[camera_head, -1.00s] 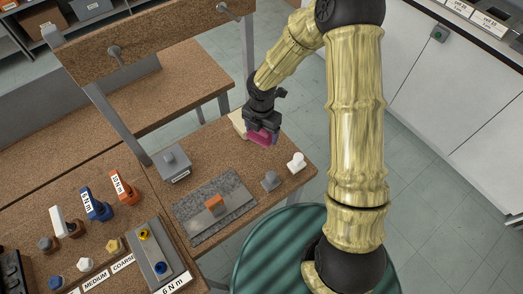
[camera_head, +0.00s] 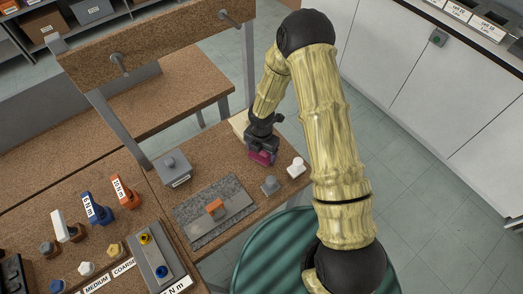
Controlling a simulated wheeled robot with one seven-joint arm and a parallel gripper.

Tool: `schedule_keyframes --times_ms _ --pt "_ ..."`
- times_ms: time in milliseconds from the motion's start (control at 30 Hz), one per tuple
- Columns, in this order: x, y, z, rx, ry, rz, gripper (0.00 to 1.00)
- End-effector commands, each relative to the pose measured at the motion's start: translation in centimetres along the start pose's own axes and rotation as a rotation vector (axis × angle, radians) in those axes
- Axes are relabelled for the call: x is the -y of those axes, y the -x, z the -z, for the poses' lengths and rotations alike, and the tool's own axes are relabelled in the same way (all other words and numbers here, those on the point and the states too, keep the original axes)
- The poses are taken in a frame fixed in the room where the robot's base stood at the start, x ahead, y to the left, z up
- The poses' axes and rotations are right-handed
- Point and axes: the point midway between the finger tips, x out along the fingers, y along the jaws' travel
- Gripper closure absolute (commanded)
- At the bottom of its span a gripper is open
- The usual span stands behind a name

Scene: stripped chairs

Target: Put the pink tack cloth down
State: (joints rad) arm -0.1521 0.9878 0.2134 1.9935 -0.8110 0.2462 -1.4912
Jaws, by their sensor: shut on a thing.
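The pink tack cloth (camera_head: 262,157) is a small dark-pink piece at the tip of my gripper (camera_head: 262,150). My gripper is shut on it and points down over the back right part of the brown workbench (camera_head: 221,150). The gripper hides the cloth's upper part. I cannot tell whether the cloth touches the bench top. A pale cream pad or block (camera_head: 239,120) lies just behind the gripper at the bench's far edge.
A grey knob (camera_head: 270,185) and a white knob (camera_head: 296,167) stand in front of the gripper. A grey box with a knob (camera_head: 173,169) is to the left. Bare bench lies left of the gripper.

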Motion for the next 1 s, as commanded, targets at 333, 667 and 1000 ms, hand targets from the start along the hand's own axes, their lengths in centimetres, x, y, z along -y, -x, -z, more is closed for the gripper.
schedule_keyframes --times_ms 333,667,1000 --pt "0.0 -0.5 -0.1 0.001 0.0 -0.001 0.48" --pt "0.0 -0.5 -0.1 0.001 0.0 -0.001 0.15" --pt "0.0 1.3 -0.1 0.001 -0.001 -0.001 0.15"
